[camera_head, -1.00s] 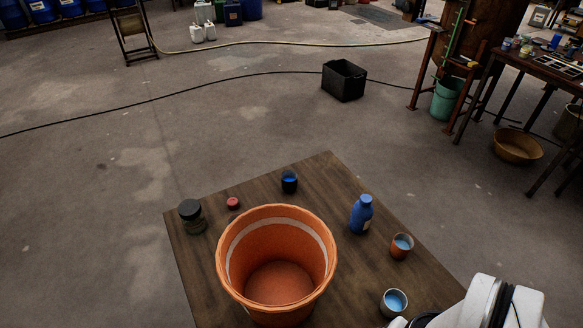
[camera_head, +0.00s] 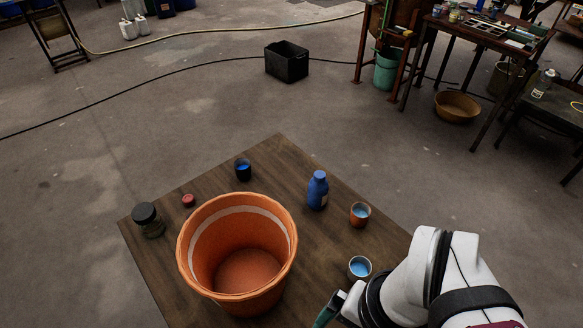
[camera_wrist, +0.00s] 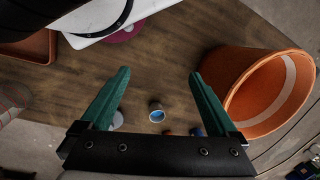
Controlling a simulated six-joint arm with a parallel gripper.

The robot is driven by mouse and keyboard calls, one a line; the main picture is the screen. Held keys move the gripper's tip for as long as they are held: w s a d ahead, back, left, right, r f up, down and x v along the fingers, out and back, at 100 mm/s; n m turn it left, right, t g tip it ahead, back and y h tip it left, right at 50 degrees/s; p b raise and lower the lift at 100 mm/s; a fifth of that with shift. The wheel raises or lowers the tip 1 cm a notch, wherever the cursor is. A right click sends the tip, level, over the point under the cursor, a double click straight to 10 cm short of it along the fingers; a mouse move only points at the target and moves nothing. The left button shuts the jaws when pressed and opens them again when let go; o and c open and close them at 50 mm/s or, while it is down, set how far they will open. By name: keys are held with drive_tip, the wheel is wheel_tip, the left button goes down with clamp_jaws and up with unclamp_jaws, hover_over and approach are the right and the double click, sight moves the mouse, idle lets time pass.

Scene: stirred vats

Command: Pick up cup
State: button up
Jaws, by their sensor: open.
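Three cups with blue contents stand on the wooden table (camera_head: 290,160): a pale grey cup (camera_head: 360,267), an orange-brown cup (camera_head: 360,214) and a dark cup (camera_head: 243,169). Which one the task means I cannot tell. My gripper (camera_wrist: 159,73) is open and empty; in the head view only a green finger shows, at the bottom, left of and nearer than the grey cup. In the wrist view the grey cup (camera_wrist: 156,114) stands upright, seen between the two green fingers and apart from both. The orange-brown cup is partly hidden there behind the gripper's dark bar.
A blue bottle (camera_head: 317,191), a red lid-like item (camera_head: 188,200) and a dark-lidded jar (camera_head: 147,221) stand on the table. Bare wood lies between them.

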drive_tip(key=n+h, duration=0.2)
drive_tip(key=n, duration=1.2)
hover_over(360, 268)
drive_tip(key=s, duration=0.2)
wheel_tip(360, 268, down, 4)
drive_tip(key=f, duration=1)
drive_tip(key=a+f, duration=0.1)
drive_tip(key=f, duration=0.4)
drive_tip(key=shift+w+f, duration=0.15)
drive_tip(key=shift+f, duration=0.2)
drive_tip(key=c, duration=1.4)
